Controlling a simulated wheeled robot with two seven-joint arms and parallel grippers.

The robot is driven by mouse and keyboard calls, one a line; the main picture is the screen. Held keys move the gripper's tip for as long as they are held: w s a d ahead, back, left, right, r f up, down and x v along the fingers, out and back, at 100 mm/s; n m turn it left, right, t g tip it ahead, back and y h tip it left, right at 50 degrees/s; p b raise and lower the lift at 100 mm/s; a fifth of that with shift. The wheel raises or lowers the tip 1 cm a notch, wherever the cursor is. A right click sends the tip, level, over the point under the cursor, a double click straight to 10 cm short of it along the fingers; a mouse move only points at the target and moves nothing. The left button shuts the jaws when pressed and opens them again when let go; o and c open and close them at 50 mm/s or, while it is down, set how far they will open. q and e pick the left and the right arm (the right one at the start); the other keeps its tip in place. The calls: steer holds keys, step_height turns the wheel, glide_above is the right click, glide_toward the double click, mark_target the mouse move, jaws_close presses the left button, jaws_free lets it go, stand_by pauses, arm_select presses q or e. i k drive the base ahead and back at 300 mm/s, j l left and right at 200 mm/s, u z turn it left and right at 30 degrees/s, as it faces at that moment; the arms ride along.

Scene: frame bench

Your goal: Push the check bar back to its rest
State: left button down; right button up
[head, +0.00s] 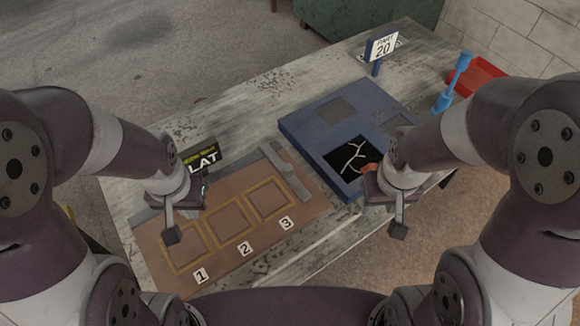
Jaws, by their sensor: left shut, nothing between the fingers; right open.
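A grey bar (288,172), which looks like the check bar, lies at the right end of the brown board (233,256), beyond square 3. The board has three yellow-outlined squares numbered 1, 2 and 3. My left gripper (172,235) is shut and empty above square 1, well left of the bar. My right gripper (398,231) is open over the table's front edge, to the right of the board and apart from the bar. My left wrist hides the board's back left part.
A blue panel (309,134) with recesses, one black with white branching lines, stands right of the board. A black display (203,158) reads "LAT". A sign (382,46) reads "PART 20". The table's back left is clear.

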mark_target(285, 169)
steer(key=i+l+u, duration=0.1)
steer(key=l+u, duration=0.25)
steer(key=i+l+u, duration=0.1)
steer(key=l+u, duration=0.45)
steer(key=u, duration=0.15)
